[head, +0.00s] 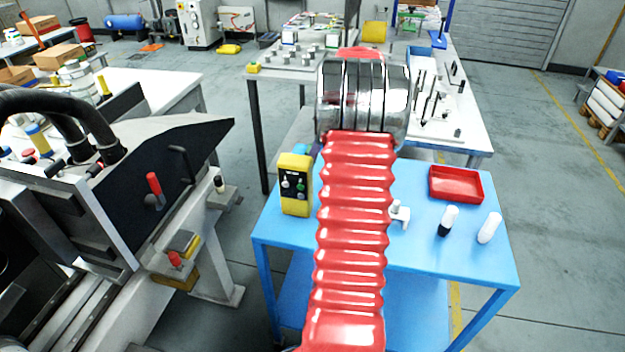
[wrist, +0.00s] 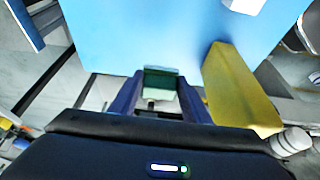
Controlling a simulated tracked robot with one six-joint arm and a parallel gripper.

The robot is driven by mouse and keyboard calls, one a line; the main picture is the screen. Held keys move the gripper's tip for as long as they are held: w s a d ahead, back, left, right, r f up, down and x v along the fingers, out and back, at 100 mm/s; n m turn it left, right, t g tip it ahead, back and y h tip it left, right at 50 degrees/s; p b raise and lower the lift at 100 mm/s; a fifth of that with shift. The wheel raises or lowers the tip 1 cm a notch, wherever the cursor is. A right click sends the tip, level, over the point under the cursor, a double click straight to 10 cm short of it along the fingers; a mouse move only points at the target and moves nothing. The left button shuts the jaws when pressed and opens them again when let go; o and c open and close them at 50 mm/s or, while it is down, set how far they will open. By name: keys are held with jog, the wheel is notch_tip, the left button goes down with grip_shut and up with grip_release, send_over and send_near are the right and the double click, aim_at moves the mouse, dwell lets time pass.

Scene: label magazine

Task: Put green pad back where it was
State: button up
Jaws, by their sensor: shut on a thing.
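The blue table (head: 290,245) lies under the arm there.
A yellow control box (head: 296,187) stands just left of my arm; it also shows close right of the gripper in the wrist view (wrist: 238,92). A red tray (head: 456,185), a black-and-white cylinder (head: 447,221) and a white cylinder (head: 489,228) are on the table's right side.

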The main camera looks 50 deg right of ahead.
jog(key=shift+f, duration=2.15)
jog(key=shift+f, duration=2.5)
jog(key=shift+f, duration=0.3)
jog(key=o, duration=1.1)
jog(key=shift+a+f, duration=0.1)
jog(key=shift+f, duration=0.05)
jog(key=shift+o, duration=0.6)
jog(key=shift+s, duration=0.1)
jog(key=shift+r, duration=0.55)
jog(key=v, duration=1.1)
jog(key=shift+r, duration=0.4)
